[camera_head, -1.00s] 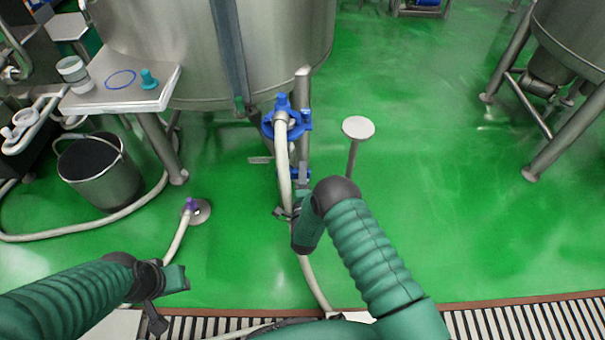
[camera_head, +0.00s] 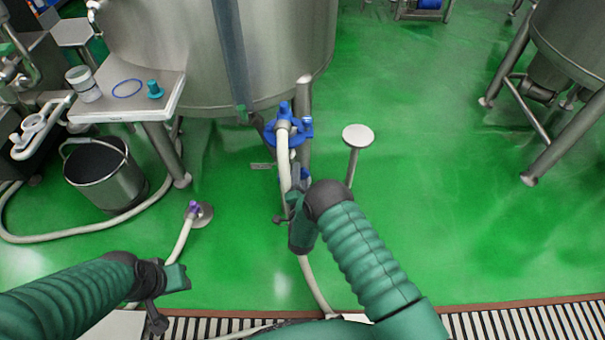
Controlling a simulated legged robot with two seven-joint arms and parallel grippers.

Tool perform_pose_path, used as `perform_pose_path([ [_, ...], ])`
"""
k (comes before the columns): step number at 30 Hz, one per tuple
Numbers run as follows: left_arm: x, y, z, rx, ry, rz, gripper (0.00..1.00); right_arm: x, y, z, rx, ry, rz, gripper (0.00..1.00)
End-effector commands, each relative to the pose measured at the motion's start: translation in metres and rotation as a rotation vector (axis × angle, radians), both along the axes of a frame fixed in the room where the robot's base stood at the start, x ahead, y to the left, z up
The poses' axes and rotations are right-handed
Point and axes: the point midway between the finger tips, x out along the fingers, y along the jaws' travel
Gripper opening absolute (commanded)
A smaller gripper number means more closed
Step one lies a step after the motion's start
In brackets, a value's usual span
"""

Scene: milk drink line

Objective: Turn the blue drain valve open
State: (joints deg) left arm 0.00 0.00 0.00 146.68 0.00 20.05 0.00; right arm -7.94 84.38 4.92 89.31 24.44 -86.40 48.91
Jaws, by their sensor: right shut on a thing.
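A blue valve fitting (camera_head: 284,130) with a short upright knob and a side tab sits low at the front of the big steel tank. A pale hose (camera_head: 285,163) runs down from it. A smaller blue part (camera_head: 305,174) shows below, beside the tank leg, mostly hidden by my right gripper. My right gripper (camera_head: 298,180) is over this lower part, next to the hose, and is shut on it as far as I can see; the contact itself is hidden. My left gripper (camera_head: 167,300) hangs at the lower left, away from the valve; its jaws are unclear.
The steel tank (camera_head: 175,55) stands behind the valve. A small round-topped stand (camera_head: 357,136) is just right of it. A side table (camera_head: 115,105), a bucket (camera_head: 122,187) and a purple-tipped floor hose (camera_head: 183,238) are left.

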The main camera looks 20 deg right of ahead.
Motion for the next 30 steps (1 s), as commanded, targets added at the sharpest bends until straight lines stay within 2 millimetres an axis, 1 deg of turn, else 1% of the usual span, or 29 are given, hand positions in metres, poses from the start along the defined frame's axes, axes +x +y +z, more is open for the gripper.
perform_pose_path([
  [1, 0.000, 0.000, 0.004, 0.000, 0.000, 0.000, 0.36, -0.003, 0.003, -0.002, -0.041, 0.028, 0.003, 0.00],
  [12, 0.000, 0.000, 0.013, 0.000, 0.000, 0.000, 0.36, 0.001, 0.017, 0.011, -0.380, 0.124, 0.006, 0.00],
  [24, 0.000, 0.000, 0.015, 0.000, 0.000, 0.000, 0.36, 0.006, 0.036, 0.017, -0.722, 0.223, 0.008, 0.00],
  [30, 0.000, 0.000, 0.013, 0.000, 0.000, 0.000, 0.36, 0.008, 0.042, 0.017, -0.845, 0.258, 0.009, 0.00],
])
